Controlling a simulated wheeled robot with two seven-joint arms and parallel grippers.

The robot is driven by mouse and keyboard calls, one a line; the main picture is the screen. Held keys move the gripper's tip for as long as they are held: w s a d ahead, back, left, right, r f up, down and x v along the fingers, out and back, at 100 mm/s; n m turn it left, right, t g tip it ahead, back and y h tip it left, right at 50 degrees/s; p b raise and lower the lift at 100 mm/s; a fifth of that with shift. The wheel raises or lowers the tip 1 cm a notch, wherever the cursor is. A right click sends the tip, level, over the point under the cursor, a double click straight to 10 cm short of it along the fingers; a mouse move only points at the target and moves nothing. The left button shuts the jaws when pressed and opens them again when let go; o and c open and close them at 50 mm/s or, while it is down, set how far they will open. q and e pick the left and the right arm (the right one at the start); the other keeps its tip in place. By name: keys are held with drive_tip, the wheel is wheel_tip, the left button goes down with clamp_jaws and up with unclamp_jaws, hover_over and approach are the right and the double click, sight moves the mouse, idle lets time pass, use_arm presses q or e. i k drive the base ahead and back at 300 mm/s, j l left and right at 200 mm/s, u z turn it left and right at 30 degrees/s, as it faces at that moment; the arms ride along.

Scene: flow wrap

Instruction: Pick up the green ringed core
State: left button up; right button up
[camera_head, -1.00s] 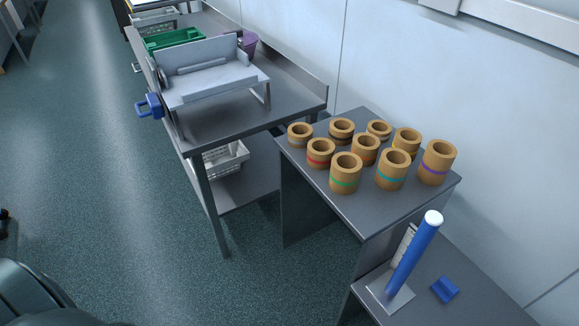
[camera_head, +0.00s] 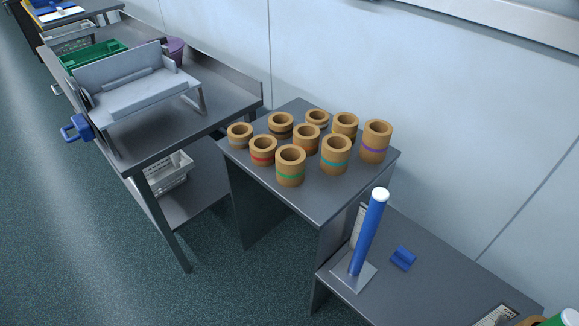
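The green ringed core (camera_head: 290,167) is a brown cardboard tube with a green band. It stands upright at the front edge of the group of cores on a small grey table (camera_head: 312,208). The red ringed core (camera_head: 262,151) is to its left and the teal ringed core (camera_head: 335,154) to its right. Its top opening and front side are unobstructed. Neither of my grippers shows in the head view.
A blue post (camera_head: 368,235) on a metal base and a small blue block (camera_head: 403,257) stand on a lower table at the front right. A workbench (camera_head: 165,135) with a grey machine is at left. Open floor (camera_head: 120,270) lies at the lower left.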

sight(291, 159)
drive_tip(key=j+z, duration=0.1)
drive_tip(key=z, duration=0.5)
drive_tip(key=i+j+z, duration=0.1)
drive_tip(key=j+z, duration=0.25)
drive_tip(key=j, duration=0.15)
drive_tip(key=j+z, duration=0.4)
drive_tip(key=j, duration=0.15)
drive_tip(key=j+z, duration=0.15)
drive_tip(key=j, duration=1.4)
